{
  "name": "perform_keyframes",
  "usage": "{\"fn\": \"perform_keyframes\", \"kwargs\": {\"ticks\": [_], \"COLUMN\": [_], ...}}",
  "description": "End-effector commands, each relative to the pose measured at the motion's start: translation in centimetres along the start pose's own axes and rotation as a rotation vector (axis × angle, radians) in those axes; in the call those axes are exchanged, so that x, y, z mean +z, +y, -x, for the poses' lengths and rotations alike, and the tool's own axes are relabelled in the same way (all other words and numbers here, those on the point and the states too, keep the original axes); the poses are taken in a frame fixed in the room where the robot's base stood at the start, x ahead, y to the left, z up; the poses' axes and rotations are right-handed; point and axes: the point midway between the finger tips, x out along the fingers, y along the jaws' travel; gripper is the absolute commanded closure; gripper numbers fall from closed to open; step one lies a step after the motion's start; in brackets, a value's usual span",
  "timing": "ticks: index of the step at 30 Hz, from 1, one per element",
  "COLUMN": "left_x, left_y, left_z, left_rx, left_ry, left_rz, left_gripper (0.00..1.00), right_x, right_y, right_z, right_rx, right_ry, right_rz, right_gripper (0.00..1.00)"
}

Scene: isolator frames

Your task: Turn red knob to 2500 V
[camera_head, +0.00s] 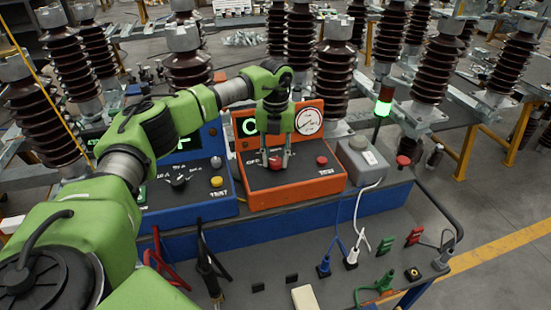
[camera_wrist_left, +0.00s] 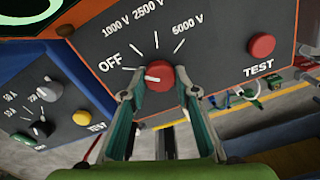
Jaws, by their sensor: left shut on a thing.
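The red knob (camera_head: 275,162) sits on the dark sloped panel of the orange tester (camera_head: 300,185). In the left wrist view the red knob (camera_wrist_left: 160,74) has its white mark pointing left, toward OFF. The dial labels OFF, 1000 V, 2500 V (camera_wrist_left: 147,10) and 5000 V fan around it. My left gripper (camera_head: 276,160) reaches down from above with one finger on each side of the knob. In the wrist view my left gripper (camera_wrist_left: 159,92) is shut on the knob. My right gripper is not in view.
A separate red TEST button (camera_wrist_left: 261,46) is on the same panel. A blue instrument (camera_head: 190,200) with knobs stands to the left. A grey box (camera_head: 360,158) with a green lamp (camera_head: 384,101) stands to the right. Cables and plugs lie on the cart's front.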

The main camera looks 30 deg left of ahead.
Motion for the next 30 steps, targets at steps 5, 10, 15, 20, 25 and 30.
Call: {"fn": "perform_keyframes", "kwargs": {"ticks": [5, 10, 15, 20, 25, 30], "left_x": [0.0, 0.1, 0.1, 0.1, 0.1, 0.1], "left_y": [0.0, 0.0, 0.0, 0.0, 0.0, 0.0], "left_z": [-0.1, 0.0, 0.0, 0.1, 0.1, 0.1], "left_rx": [0.000, -0.001, -0.001, -0.001, -0.001, -0.001], "left_ry": [-0.001, -0.002, -0.003, -0.003, -0.004, -0.005], "left_rz": [-0.149, -0.311, -0.473, -0.624, -0.785, -0.935], "left_gripper": [0.93, 0.93, 0.93, 0.93, 0.93, 0.93], "right_x": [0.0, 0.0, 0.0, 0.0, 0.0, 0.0], "right_y": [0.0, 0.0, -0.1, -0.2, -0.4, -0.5], "right_z": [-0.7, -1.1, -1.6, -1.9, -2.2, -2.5], "right_rx": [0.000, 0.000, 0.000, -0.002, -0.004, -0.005], "right_ry": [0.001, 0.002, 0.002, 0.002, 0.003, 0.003], "right_rz": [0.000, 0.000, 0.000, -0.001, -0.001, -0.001], "right_gripper": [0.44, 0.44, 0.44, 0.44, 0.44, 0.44]}}
